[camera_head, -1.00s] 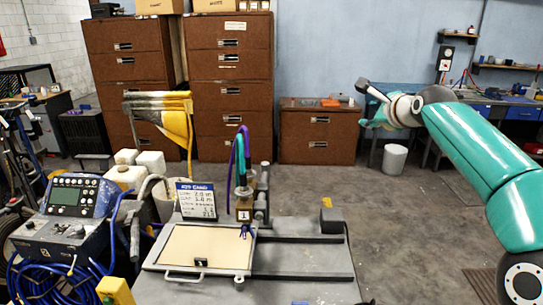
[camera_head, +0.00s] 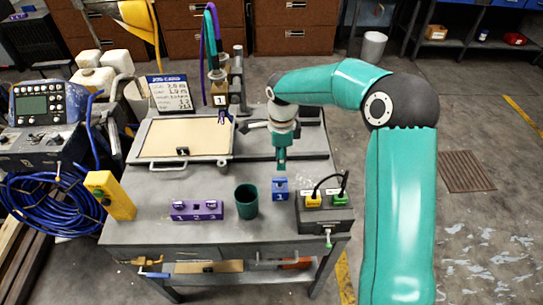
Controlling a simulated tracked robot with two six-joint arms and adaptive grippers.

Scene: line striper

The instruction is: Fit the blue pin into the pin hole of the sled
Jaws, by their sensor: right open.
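My right gripper (camera_head: 281,166) points down over the front right part of the workbench, open, with its fingertips just above a small blue block (camera_head: 280,189) bearing a white mark. I cannot tell whether the blue pin is in that block or between the fingers. A brass-coloured block marked 1 (camera_head: 219,98), with purple and green hoses above it, stands behind the framed panel (camera_head: 160,137). I cannot tell for sure which part is the sled, and no pin hole can be made out. My left gripper is not in view.
A purple block with slots (camera_head: 197,210), a dark green cup (camera_head: 246,201) and a dark box with yellow and green plugs (camera_head: 324,217) stand along the front of the grey workbench (camera_head: 150,229). A yellow box (camera_head: 109,195) is at the left edge. A sign (camera_head: 168,92) stands behind.

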